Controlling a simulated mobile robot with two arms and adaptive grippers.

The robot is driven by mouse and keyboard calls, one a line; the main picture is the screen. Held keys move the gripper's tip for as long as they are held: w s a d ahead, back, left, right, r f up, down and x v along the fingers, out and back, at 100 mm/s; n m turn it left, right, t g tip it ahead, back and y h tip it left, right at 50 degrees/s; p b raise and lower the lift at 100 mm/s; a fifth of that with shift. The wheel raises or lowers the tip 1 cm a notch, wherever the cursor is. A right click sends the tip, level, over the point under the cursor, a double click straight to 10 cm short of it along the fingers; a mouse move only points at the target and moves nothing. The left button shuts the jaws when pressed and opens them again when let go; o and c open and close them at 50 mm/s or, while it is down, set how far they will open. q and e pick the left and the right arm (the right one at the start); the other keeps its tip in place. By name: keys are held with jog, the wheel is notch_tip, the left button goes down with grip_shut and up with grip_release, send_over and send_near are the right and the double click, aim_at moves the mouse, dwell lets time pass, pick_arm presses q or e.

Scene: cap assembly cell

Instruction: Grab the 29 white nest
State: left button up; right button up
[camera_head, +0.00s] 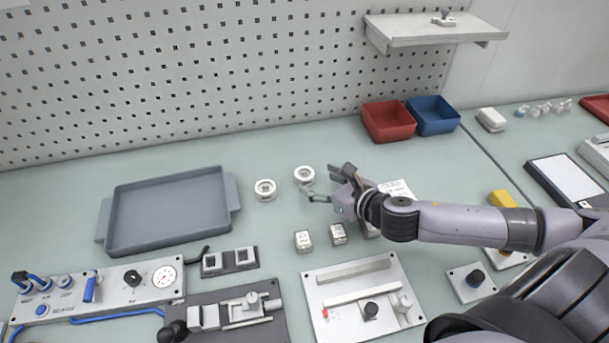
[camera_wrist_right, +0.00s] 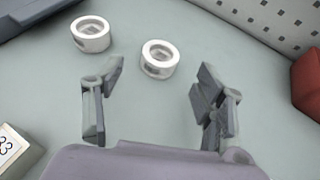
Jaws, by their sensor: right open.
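Two round white ring-shaped nests stand on the green-grey table. The left nest (camera_head: 265,190) also shows in the wrist view (camera_wrist_right: 90,34). The right nest (camera_head: 304,176) is closer to my right gripper and also shows in the wrist view (camera_wrist_right: 159,59). I cannot read a number on either, so I cannot tell which is 29. My right gripper (camera_head: 329,183) is open and empty, just right of the right nest. In the wrist view its open fingers (camera_wrist_right: 158,88) point toward that nest, which lies beyond the tips. My left gripper is not in view.
Small marked blocks (camera_head: 303,240) (camera_head: 338,234) stand in front of the nests. A grey tray (camera_head: 170,244) lies left. Red (camera_head: 388,121) and blue (camera_head: 433,116) bins stand behind right. A fixture plate (camera_head: 318,300) lies in front. Clear table surrounds the nests.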

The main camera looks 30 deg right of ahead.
aim_at(300, 170)
jog(key=x, duration=0.3)
jog(key=p+x, duration=0.1)
jog(key=x, duration=0.2)
jog(key=shift+w+r, duration=0.15)
jog(key=shift+w, duration=0.15)
jog(key=shift+s, duration=0.1)
jog(key=shift+c, duration=0.6)
jog(key=c, duration=1.1)
jog(key=shift+c, duration=0.2)
jog(key=shift+r, duration=0.1)
